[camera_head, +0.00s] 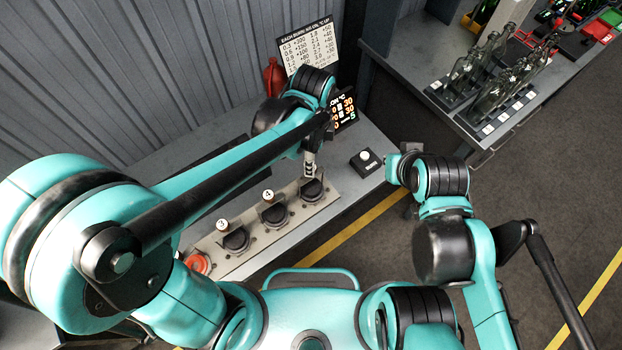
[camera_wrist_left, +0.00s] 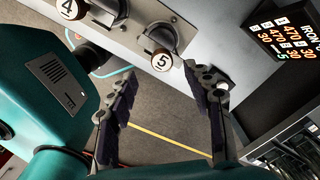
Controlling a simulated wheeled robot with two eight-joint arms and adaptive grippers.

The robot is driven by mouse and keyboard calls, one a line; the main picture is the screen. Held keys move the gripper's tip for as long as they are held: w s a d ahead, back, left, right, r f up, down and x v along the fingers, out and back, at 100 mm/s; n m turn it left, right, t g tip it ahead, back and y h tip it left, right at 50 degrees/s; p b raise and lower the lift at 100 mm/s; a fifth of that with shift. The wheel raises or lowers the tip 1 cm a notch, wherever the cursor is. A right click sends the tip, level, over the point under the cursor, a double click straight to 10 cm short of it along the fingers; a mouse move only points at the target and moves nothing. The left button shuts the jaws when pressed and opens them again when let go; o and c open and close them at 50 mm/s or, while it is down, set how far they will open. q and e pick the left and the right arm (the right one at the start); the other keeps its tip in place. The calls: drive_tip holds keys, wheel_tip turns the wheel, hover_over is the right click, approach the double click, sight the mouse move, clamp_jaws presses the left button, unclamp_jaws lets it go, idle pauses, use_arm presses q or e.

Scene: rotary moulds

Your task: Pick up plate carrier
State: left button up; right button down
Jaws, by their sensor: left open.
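I cannot tell for sure which thing is the plate carrier. A light metal strip (camera_head: 254,254) bears several dark round pieces. One piece (camera_head: 236,240) is by disc 3 and another (camera_head: 274,214) is by disc 4. A third (camera_head: 312,190) lies at the strip's far right end, and disc 5 (camera_wrist_left: 162,62) stands by it in the left wrist view. My left gripper (camera_head: 311,165) is just above this end piece. In the left wrist view my left gripper (camera_wrist_left: 161,75) is open and empty, its fingers to either side of disc 5.
A red-orange button (camera_head: 197,262) is at the strip's near end. A black box with a pale knob (camera_head: 366,160) stands on the grey bench (camera_head: 372,135). A lit display (camera_head: 343,108) is behind. Glass bottles (camera_head: 490,90) stand on another table at upper right.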

use_arm(q)
drive_tip(key=f, duration=0.3)
drive_tip(key=f+b, duration=0.1)
drive_tip(key=f, duration=0.2)
drive_tip(key=shift+w+a+f, duration=0.1)
drive_tip(key=shift+w, duration=0.1)
clamp_jaws()
